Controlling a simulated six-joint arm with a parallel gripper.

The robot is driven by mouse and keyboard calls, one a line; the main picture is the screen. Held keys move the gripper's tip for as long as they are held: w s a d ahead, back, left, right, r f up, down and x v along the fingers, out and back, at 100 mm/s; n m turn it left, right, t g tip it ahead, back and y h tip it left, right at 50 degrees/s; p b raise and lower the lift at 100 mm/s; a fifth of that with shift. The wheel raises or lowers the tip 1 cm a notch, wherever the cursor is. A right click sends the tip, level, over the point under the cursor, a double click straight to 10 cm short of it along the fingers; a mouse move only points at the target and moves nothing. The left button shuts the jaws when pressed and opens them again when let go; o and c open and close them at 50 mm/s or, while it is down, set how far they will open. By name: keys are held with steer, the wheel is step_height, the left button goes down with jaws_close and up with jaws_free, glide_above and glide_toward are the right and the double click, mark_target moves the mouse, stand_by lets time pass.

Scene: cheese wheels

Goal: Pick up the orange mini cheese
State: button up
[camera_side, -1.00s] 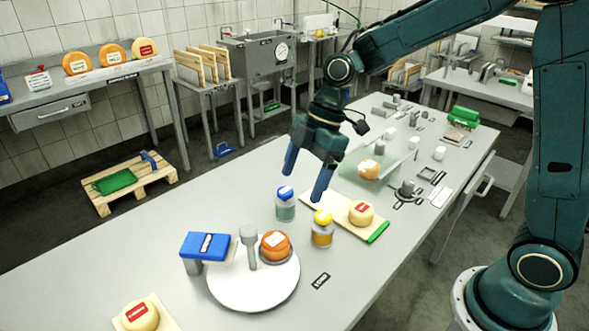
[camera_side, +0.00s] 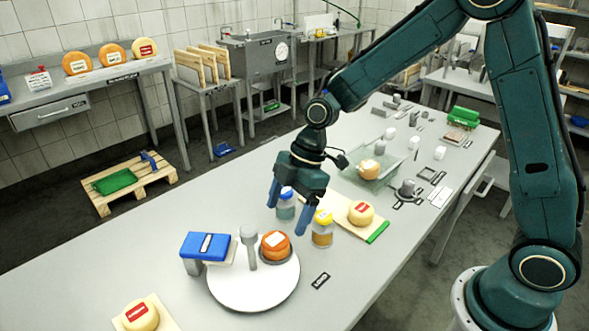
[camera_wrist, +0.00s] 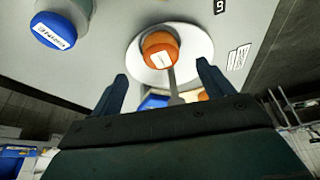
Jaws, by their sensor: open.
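The orange mini cheese (camera_side: 275,243), with a white label, sits on a grey holder near the back right of a white round plate (camera_side: 252,291). It also shows in the wrist view (camera_wrist: 160,49), above the gap between my fingertips in the picture. My gripper (camera_side: 287,211) is open and empty, its fingers pointing down. In the side view it is above and just behind the cheese, apart from it, near the blue-lidded jar. The wrist view shows both fingers (camera_wrist: 162,82) spread, with nothing between them touching.
A grey upright post (camera_side: 249,250) stands left of the cheese, beside a blue-topped stand (camera_side: 204,245). A blue-lidded jar (camera_side: 285,209) and a yellow-lidded jar (camera_side: 323,236) stand close to my fingers. A yellow cheese (camera_side: 361,213) lies on a board. The near right tabletop is clear.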

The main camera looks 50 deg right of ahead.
mark_target(277, 238)
steer(key=shift+x, duration=1)
steer(key=shift+f, duration=0.15)
steer(key=shift+x, duration=2.45)
steer(key=shift+s, duration=0.1)
steer(key=c, duration=1.2)
step_height(277, 238, up, 20)
